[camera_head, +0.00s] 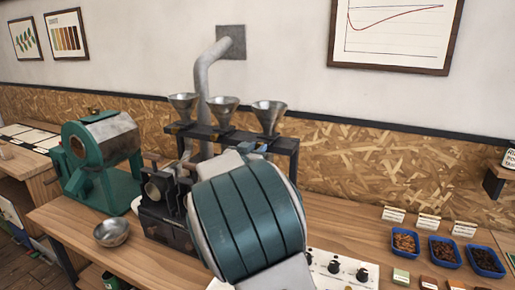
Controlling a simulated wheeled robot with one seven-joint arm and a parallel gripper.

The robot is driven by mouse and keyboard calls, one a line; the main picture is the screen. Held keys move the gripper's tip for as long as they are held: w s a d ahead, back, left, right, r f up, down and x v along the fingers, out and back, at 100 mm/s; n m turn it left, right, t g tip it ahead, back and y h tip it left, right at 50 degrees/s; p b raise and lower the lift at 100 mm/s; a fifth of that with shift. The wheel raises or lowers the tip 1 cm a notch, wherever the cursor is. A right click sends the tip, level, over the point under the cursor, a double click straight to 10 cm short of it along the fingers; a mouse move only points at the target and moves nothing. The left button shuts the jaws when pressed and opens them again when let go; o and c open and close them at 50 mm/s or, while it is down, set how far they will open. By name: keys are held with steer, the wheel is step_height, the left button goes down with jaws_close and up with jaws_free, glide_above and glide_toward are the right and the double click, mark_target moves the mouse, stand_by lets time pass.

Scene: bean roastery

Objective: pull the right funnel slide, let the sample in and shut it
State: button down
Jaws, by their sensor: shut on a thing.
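Three metal funnels stand in a row on a dark rack (293,143) above the sample roaster (168,208). The right funnel (269,115) is upright, with its spout down at the rack. The left funnel (184,106) and middle funnel (223,111) are to its left. My gripper (255,148) is at the rack just below the right funnel, shut on its slide. My large teal arm link hides most of the gripper, the slide and the right part of the roaster. I cannot tell how far the slide is out, or see beans in the funnel.
A green roaster (102,157) stands to the left, with a metal bowl (111,232) in front of it. A panel with black knobs (337,267) and several blue bean trays (443,251) lie to the right. A grey pipe (203,82) rises behind the funnels.

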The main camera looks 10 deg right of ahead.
steer(key=v, duration=0.2)
steer(key=shift+s+a+p, duration=0.2)
steer(key=shift+s+p, duration=0.1)
steer(key=c, duration=1.2)
jaws_free()
steer(key=shift+c, duration=0.2)
steer(key=b+v, duration=0.1)
steer(key=v, duration=1.2)
steer(key=shift+s+a+b, duration=0.2)
steer(key=shift+s+b, duration=0.1)
steer(key=shift+b, duration=0.05)
